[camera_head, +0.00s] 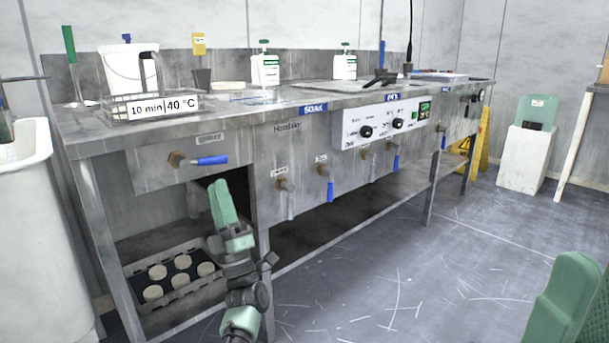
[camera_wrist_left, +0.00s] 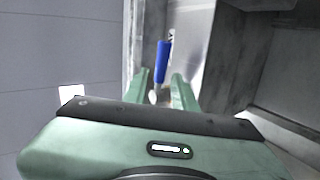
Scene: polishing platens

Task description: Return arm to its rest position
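My left gripper (camera_head: 220,198) is in front of the open bay under the steel bench, at the lower middle left of the head view. In the left wrist view its two green fingers (camera_wrist_left: 161,92) stand apart. They hold nothing that I can make out. A blue valve handle (camera_wrist_left: 163,62) shows beyond the gap between the fingers. In the head view, a blue-handled valve (camera_head: 210,160) on the bench front is just above and left of the fingertips.
The steel bench (camera_head: 285,190) spans the view, with several valves along its front. A tray (camera_head: 196,284) of pale discs sits on the lower shelf beside my left arm. A white bin (camera_head: 35,240) stands at left.

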